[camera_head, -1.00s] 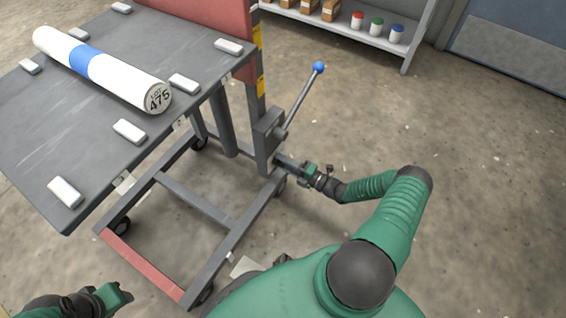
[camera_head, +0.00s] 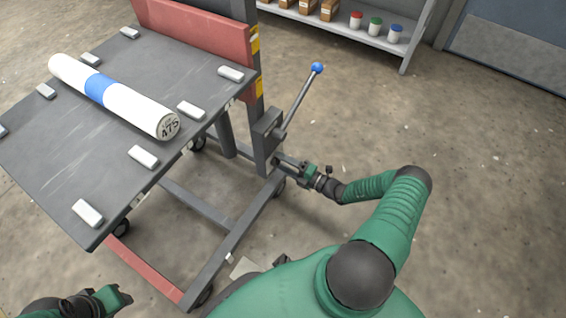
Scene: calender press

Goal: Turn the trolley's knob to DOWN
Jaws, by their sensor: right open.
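The trolley has a dark grey platform (camera_head: 60,160) on a grey mast (camera_head: 258,120) and a low wheeled frame. A white roll (camera_head: 135,108) with a blue band, marked 475, lies on the platform. A lever with a blue ball (camera_head: 317,68) rises from the grey block (camera_head: 267,125) on the mast. My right gripper (camera_head: 281,160) is open at the foot of the mast, below that block. I cannot make out the knob or its marking there; the gripper may hide it. My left gripper (camera_head: 121,298) is low at the left, away from the trolley's mast.
White pads (camera_head: 88,213) stand along the platform's edges. A red panel (camera_head: 195,32) stands behind the platform. A shelf (camera_head: 365,35) with boxes and jars is at the back. The floor (camera_head: 480,190) to the right is clear.

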